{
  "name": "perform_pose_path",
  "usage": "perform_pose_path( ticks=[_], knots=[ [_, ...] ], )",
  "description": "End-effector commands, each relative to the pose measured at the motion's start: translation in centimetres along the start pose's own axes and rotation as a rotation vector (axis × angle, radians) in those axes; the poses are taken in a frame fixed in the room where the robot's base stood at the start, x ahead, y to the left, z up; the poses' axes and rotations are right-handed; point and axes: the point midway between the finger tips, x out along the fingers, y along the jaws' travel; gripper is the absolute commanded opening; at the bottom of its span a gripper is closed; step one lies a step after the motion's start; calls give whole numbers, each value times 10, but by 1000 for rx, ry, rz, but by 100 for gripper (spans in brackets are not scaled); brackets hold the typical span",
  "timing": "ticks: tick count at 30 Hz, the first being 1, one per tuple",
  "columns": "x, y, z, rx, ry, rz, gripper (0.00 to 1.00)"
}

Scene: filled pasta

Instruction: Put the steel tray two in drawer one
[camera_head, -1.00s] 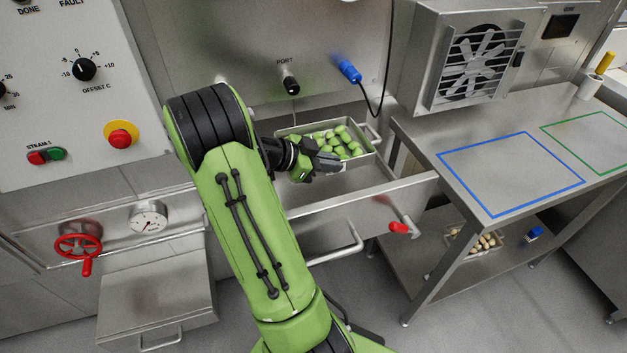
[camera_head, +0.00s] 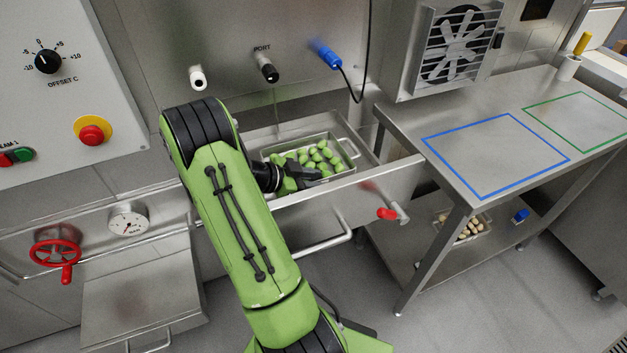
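A steel tray (camera_head: 354,153) full of green filled pasta is inside the open drawer (camera_head: 375,185), towards its back wall. Whether it rests on the drawer floor is hard to tell. My gripper (camera_head: 306,178) is at the near rim of this tray, low over the drawer, and seems shut on that rim. The fingertips are dark and small, and the rim between them is partly hidden. A second steel tray (camera_head: 485,222) with pale pasta stands on the lower shelf of the side table. No number shows on either tray.
A blue plug (camera_head: 329,57) with a cable hangs above the drawer. A red handwheel (camera_head: 56,254) is left.

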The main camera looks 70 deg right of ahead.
Motion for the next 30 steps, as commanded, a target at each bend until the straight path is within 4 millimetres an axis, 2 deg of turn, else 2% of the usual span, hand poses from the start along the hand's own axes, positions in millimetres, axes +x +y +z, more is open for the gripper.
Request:
perform_pose_path(
  ticks=[5,8,11,18,21,24,30],
  knots=[
    [0,0,0,0,1,0,34],
    [-9,-1,0,-1,0,-4,34],
    [-30,-2,-1,-1,0,-7,34],
    [-94,-1,-2,0,-1,-5,34],
    [-111,-1,-2,0,1,-4,34],
    [-119,0,-1,0,0,-2,34],
    [-121,0,0,-1,-1,0,34]
  ],
)
